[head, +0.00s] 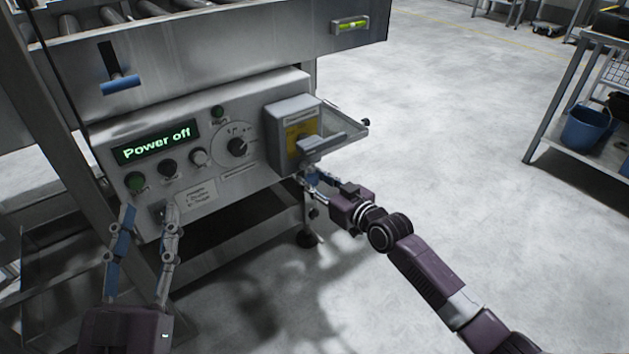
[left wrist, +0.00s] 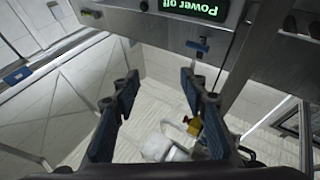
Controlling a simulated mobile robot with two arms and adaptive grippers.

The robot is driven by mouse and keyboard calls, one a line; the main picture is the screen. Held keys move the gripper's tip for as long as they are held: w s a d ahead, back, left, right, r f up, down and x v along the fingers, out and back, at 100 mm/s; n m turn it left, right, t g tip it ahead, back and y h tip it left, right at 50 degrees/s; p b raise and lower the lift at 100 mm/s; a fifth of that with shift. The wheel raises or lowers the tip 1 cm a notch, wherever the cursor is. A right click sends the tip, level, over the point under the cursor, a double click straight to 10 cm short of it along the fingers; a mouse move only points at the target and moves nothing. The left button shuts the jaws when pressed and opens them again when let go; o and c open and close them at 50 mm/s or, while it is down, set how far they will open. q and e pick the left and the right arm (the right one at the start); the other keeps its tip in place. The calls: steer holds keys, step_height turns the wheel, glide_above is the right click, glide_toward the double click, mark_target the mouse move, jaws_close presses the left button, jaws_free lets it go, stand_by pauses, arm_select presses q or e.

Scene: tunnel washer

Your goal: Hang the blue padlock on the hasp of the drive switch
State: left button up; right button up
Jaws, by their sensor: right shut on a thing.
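The drive switch is a grey box with a yellow plate (head: 299,131) and a grey handle (head: 322,146) at the right end of the control panel, in the head view. My right gripper (head: 313,181) is just below the handle, shut on the small blue padlock (head: 312,176), which the fingers partly hide. The hasp cannot be made out clearly there, nor whether the shackle is through it. My left gripper (head: 146,228) is open and empty in front of the panel's lower left; its open fingers also show in the left wrist view (left wrist: 157,92).
The panel (head: 185,140) has a display reading "Power off", buttons and a dial. A blue-gripped lever (head: 120,84) is above it. A clear plate (head: 347,124) juts out right of the switch. A cart with a blue bucket (head: 584,130) stands far right. The floor between is clear.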

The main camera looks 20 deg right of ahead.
arm_select(q)
steer(key=shift+s+a+r+t, duration=0.1)
steer(key=shift+s+r+t, duration=0.25)
steer(key=shift+r, duration=0.3)
steer(key=shift+s+r+t, duration=0.25)
steer(key=shift+r+t, duration=0.1)
steer(key=shift+r, duration=0.25)
arm_select(e)
steer(key=shift+w+a+f, duration=0.15)
steer(key=shift+w+f, duration=0.1)
steer(key=shift+f, duration=0.05)
steer(key=o, duration=1.3)
steer(key=shift+f, duration=0.1)
steer(key=v, duration=1.2)
